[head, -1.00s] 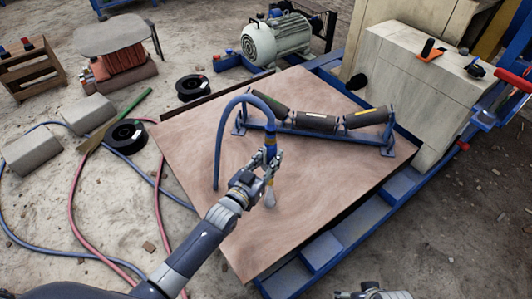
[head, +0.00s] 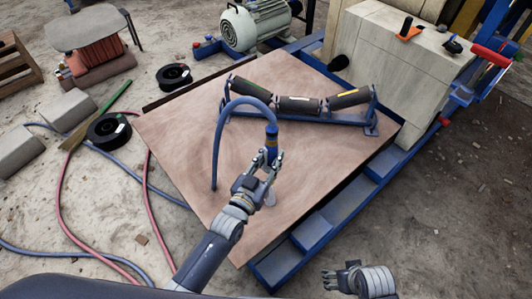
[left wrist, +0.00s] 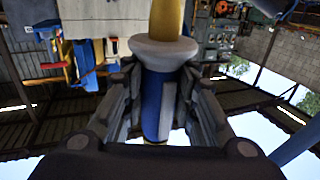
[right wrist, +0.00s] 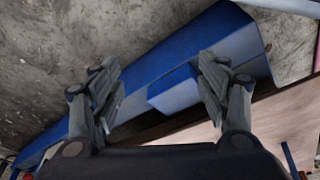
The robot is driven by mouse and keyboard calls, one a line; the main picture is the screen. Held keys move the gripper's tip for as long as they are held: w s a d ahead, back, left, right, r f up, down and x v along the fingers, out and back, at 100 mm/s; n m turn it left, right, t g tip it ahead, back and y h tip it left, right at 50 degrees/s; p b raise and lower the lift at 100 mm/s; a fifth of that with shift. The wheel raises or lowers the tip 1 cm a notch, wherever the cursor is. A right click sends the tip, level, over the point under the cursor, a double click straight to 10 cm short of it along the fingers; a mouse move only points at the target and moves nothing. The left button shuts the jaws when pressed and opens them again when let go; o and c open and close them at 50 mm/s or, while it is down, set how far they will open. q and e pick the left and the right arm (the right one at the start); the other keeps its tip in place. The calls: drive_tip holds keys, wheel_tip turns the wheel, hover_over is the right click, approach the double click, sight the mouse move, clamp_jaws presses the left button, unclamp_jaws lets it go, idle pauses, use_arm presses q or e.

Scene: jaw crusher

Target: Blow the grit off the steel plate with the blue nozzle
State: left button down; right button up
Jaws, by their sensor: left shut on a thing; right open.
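The blue nozzle (head: 271,143) is upright in my left gripper (head: 268,165), above the brown-toned steel plate (head: 190,150). In the left wrist view the gripper (left wrist: 158,90) is shut around the nozzle's blue body (left wrist: 153,105), with a pale collar and a yellow part beyond. A blue hose (head: 217,135) arches from the nozzle down to the plate. A small whitish patch shows under the gripper; I cannot tell whether it is grit or the nozzle tip. No separate grit grains are clear. My right gripper (head: 330,280) is open and empty, off the plate's near right side.
A roller frame (head: 300,118) stands on the plate's far part. A blue steel frame (head: 315,230) runs along the plate's right edge; it also fills the right wrist view (right wrist: 150,75). Red hoses (head: 62,200), black spools (head: 108,130) and grey blocks (head: 65,108) lie left.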

use_arm(q)
drive_tip(key=shift+s+a+r, duration=0.15)
drive_tip(key=shift+s+a, duration=0.05)
drive_tip(key=shift+a, duration=0.1)
drive_tip(key=shift+s+a+p, duration=0.75)
drive_tip(key=shift+s+a, duration=2.55)
use_arm(e)
drive_tip(key=shift+s+f, duration=0.9)
drive_tip(key=shift+f, duration=1.65)
use_arm(q)
drive_tip(key=w+a+b, duration=0.1)
drive_tip(key=w+a, duration=0.6)
use_arm(e)
drive_tip(key=r, duration=0.1)
drive_tip(key=w+r, duration=0.1)
drive_tip(key=r, duration=0.2)
drive_tip(key=shift+w+d+r, duration=0.1)
drive_tip(key=shift+w+r, duration=0.15)
drive_tip(key=shift+r, duration=0.15)
drive_tip(key=shift+s+f, duration=0.1)
drive_tip(key=shift+s, duration=0.05)
